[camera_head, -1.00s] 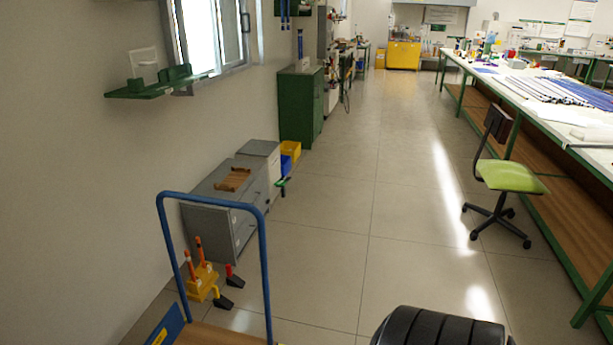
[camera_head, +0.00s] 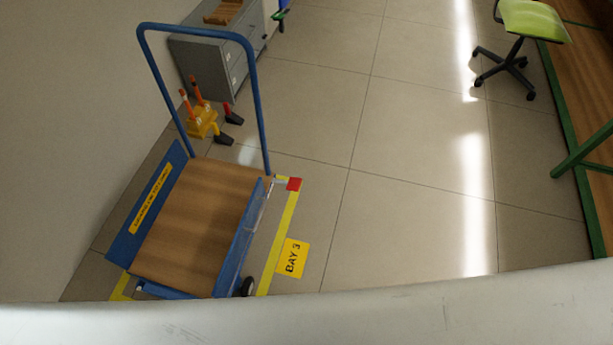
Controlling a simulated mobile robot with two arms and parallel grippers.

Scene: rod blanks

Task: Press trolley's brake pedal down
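The trolley (camera_head: 196,222) stands at the left on the floor. It has a wooden deck, blue side panels and a tall blue push handle (camera_head: 262,110) at its far end. A small red pedal (camera_head: 294,184) sticks out at the far right corner of the deck, near the foot of the handle, on a short pale lever. I cannot tell from here whether it is up or down. A dark wheel (camera_head: 247,286) shows at the near right corner. Neither of my grippers is in view.
Yellow floor tape and a yellow BAY 3 sign (camera_head: 292,258) mark the trolley's place. Orange-handled tools in a yellow holder (camera_head: 203,122) and a grey cabinet (camera_head: 210,62) stand beyond it by the wall. A green chair (camera_head: 533,22) is at the upper right. The middle floor is clear.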

